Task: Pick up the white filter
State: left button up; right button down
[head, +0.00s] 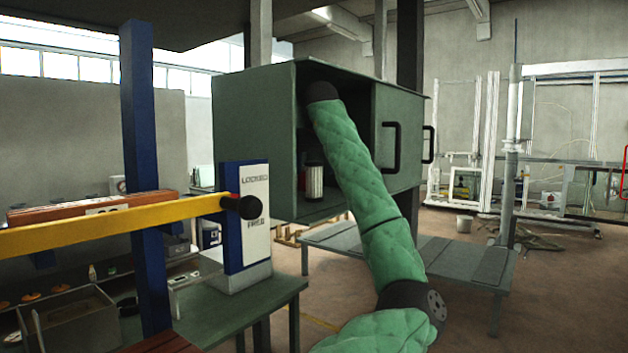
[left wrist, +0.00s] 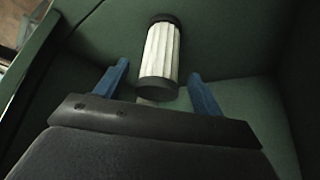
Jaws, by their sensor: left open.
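The white filter (head: 314,181) is a pleated cylinder with dark end caps. It stands inside the green cabinet (head: 255,125), near its open front. In the left wrist view the filter (left wrist: 161,52) shows ahead of my left gripper (left wrist: 159,71), whose two blue fingers are apart. The filter's near dark cap appears in the gap between the fingers, and neither finger visibly touches it. In the head view my green-sleeved left arm reaches into the cabinet's upper part, and its fingers are hidden there. My right gripper does not show.
The cabinet door (head: 399,140) with a black handle is right of my arm. A yellow bar (head: 110,225) with a black knob crosses at left, by a LOCKED/FREE sign (head: 246,215). A blue post (head: 140,160) stands there. A low grey table (head: 465,263) is beneath and right.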

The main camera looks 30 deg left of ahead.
aim_at(314, 178)
pick_arm(q)
jog(key=shift+w+f+p, duration=0.15)
jog(key=shift+f+p, duration=0.3)
jog(key=shift+p, duration=0.15)
jog(key=p+x, duration=0.1)
jog(key=x, duration=0.2)
jog(key=shift+a, duration=0.15)
jog(key=shift+w+f, duration=0.15)
jog(key=shift+f, duration=0.1)
jog(key=shift+c, duration=0.2)
jog(key=shift+r, duration=0.1)
jog(key=c, duration=1.1)
